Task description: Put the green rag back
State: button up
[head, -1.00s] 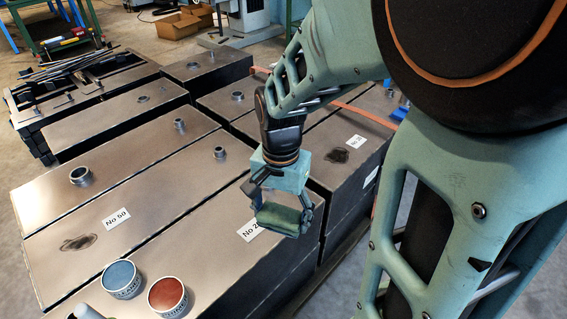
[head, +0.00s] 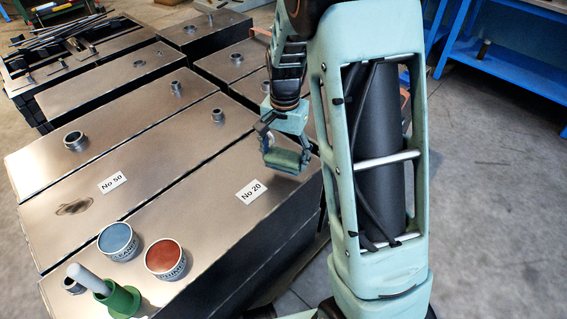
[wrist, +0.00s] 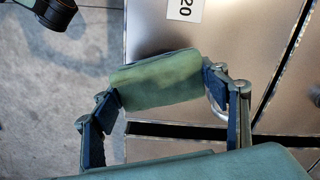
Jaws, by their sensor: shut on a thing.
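The green rag (wrist: 158,80) is a folded or rolled pad held across between the two fingers of my gripper (wrist: 160,90) in the wrist view. In the head view the rag (head: 284,160) hangs below my gripper (head: 286,154), above the far right edge of the "No 20" top (head: 215,205). The rag seems clear of the metal surface. In the wrist view, the bench edge and a dark gap lie beneath it.
A blue tin (head: 117,240), a red tin (head: 165,258) and a green holder with a pale rod (head: 110,292) stand at the near left. Metal rings (head: 75,140) stand on the tops. Open floor lies right.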

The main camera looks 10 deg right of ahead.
aim_at(285, 152)
jog(key=shift+w+d+f, duration=0.1)
jog(key=shift+w+f, duration=0.25)
jog(key=shift+f, duration=0.1)
jog(key=shift+w+f+b, duration=0.15)
jog(key=shift+f+b, duration=0.35)
jog(key=shift+f, duration=1.1)
jog(key=shift+f, duration=0.2)
jog(key=o, duration=1.1)
jog(key=shift+r, duration=0.1)
notch_tip(285, 152, up, 12)
jog(key=p, duration=0.3)
jog(key=shift+r, duration=0.1)
